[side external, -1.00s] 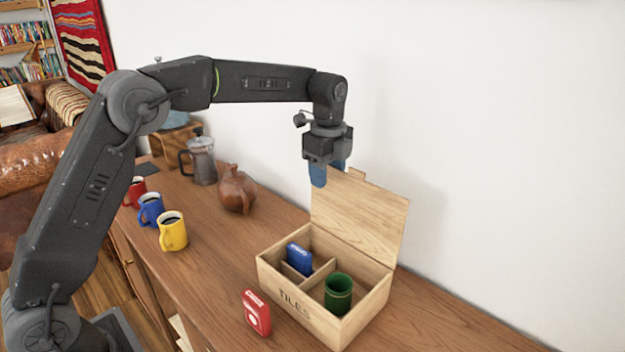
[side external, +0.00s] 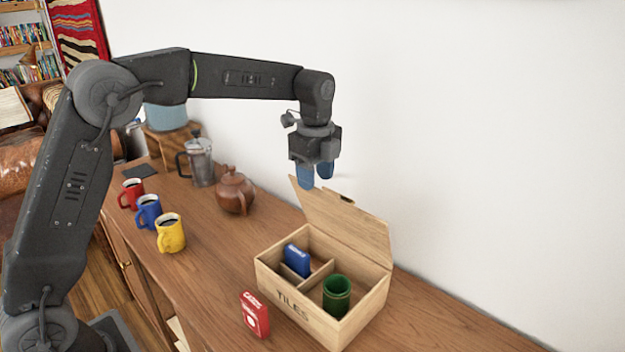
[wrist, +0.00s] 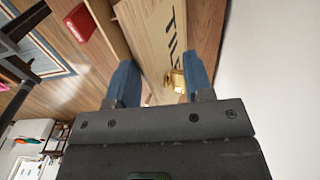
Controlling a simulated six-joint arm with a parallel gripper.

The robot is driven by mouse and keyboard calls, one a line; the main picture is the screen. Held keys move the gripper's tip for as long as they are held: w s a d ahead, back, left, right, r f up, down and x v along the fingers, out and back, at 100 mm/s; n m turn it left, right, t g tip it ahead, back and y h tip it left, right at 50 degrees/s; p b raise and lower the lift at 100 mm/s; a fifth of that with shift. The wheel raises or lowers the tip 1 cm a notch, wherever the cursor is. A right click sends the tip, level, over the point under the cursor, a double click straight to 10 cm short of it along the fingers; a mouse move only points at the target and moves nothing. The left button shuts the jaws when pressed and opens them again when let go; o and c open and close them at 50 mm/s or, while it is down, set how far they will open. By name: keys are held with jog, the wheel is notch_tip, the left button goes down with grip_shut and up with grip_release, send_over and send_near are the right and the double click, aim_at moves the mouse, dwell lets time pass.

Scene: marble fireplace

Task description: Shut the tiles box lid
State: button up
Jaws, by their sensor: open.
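In the wrist view, the lid (wrist: 148,35) shows a pale face with dark lettering and a brass clasp (wrist: 176,80). My gripper (side external: 315,180) is open and empty, fingers down, at the lid's upper left corner. In the wrist view, the lid's edge appears between my gripper's blue fingers (wrist: 158,62). I cannot tell whether they touch it. A blue pack (side external: 297,260) and a green cup (side external: 337,296) sit in separate compartments.
A red card pack (side external: 255,314) stands just in front of the box. Yellow (side external: 171,233), blue (side external: 149,211) and red (side external: 132,193) mugs, a brown teapot (side external: 235,192) and a French press (side external: 200,163) stand to the left. A white wall rises behind.

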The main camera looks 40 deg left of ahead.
notch_tip(320, 180, up, 8)
dwell(0.5)
dwell(1.3)
jog(key=s+r+n+t, duration=0.25)
jog(key=s+n, duration=0.75)
jog(key=s, duration=0.7)
jog(key=s+a+f+n+t, duration=0.1)
jog(key=s+f+n+t, duration=0.2)
jog(key=s+f+n, duration=0.5)
jog(key=s, duration=0.4)
